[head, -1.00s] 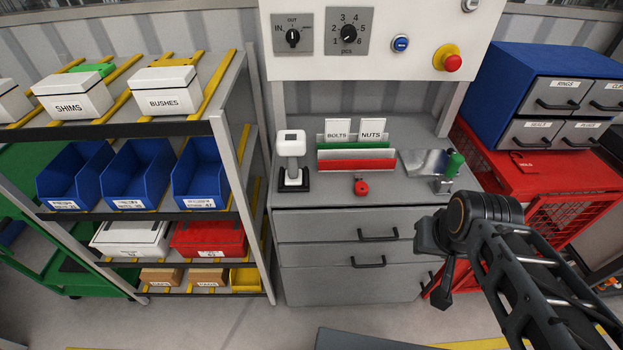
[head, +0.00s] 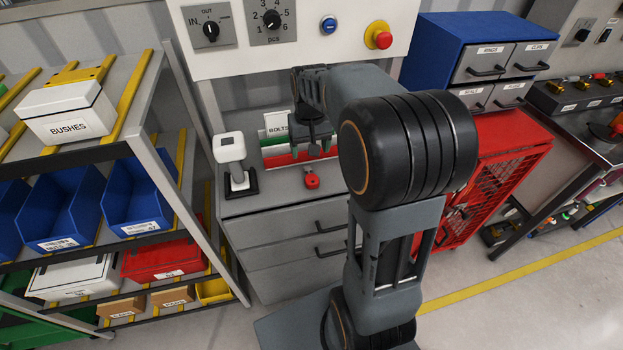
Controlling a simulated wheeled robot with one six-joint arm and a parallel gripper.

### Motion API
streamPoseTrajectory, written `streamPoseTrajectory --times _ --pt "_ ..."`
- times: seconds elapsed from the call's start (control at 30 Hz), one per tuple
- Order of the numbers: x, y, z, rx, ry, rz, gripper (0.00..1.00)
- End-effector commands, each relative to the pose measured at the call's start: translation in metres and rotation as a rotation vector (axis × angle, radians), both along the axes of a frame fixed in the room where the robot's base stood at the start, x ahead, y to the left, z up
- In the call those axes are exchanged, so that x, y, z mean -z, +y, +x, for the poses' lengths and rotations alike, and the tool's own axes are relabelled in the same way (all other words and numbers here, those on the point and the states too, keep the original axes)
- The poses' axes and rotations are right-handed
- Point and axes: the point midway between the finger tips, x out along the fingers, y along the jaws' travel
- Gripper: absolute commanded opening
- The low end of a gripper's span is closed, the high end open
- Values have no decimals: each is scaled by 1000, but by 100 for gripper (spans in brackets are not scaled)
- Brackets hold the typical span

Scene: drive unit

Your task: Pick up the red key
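The small red key (head: 311,178) stands on the grey cabinet's top, close to its front edge, in front of the red and green card holder. My gripper (head: 314,150) hangs above and behind the key in the picture, apart from it, in front of the card holder. Its fingers are small and dark, and I cannot make out the gap between them. The key shows no contact with the gripper and is in plain view.
A white-headed stand (head: 230,150) is left of the key. The card holder (head: 285,160) is behind it, partly hidden by my arm, which also covers the cabinet's right side. A shelf rack (head: 170,175) stands left; a red mesh cabinet (head: 500,160) stands right.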

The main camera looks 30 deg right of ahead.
Motion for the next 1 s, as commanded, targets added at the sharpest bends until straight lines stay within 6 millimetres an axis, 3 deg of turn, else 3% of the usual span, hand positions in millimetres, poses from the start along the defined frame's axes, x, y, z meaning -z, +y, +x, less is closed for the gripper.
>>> streamPoseTrajectory --times 0.13,0.5,0.77,1.0 --pt "19 -8 8 13 26 5 74" --pt "79 -11 8 18 26 5 74" --pt "94 -11 8 19 25 5 74" --pt "124 -14 8 19 27 5 74"
